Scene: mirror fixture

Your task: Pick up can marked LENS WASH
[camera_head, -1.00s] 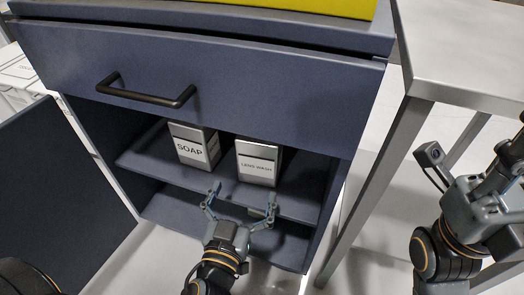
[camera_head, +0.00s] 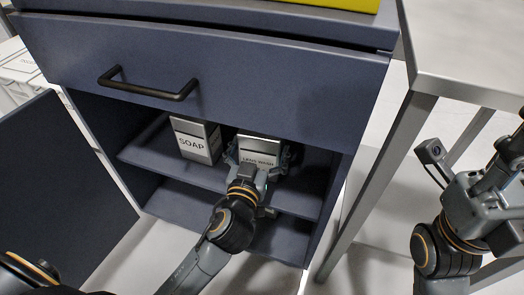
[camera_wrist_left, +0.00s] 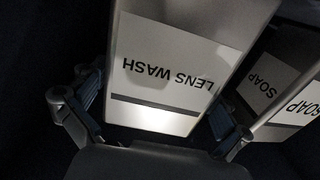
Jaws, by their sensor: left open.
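The can marked LENS WASH (camera_head: 259,149) is a box-shaped can with a white label, standing on the cabinet's upper shelf (camera_head: 150,158). My left gripper (camera_head: 257,160) is at its front and hides its lower part in the head view. In the left wrist view the LENS WASH can (camera_wrist_left: 178,62) fills the middle, its label upside down. The open fingers of my left gripper (camera_wrist_left: 150,115) lie on either side of its near end; I cannot tell whether they touch it. My right arm shows at the right, its fingers not clearly visible.
The SOAP can (camera_head: 195,139) stands just left of the LENS WASH can. It also shows close to one finger in the left wrist view (camera_wrist_left: 292,112). A drawer front with a dark handle (camera_head: 150,88) overhangs the shelf. The open door (camera_head: 60,190) is at left; a metal table (camera_head: 465,50) stands at right.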

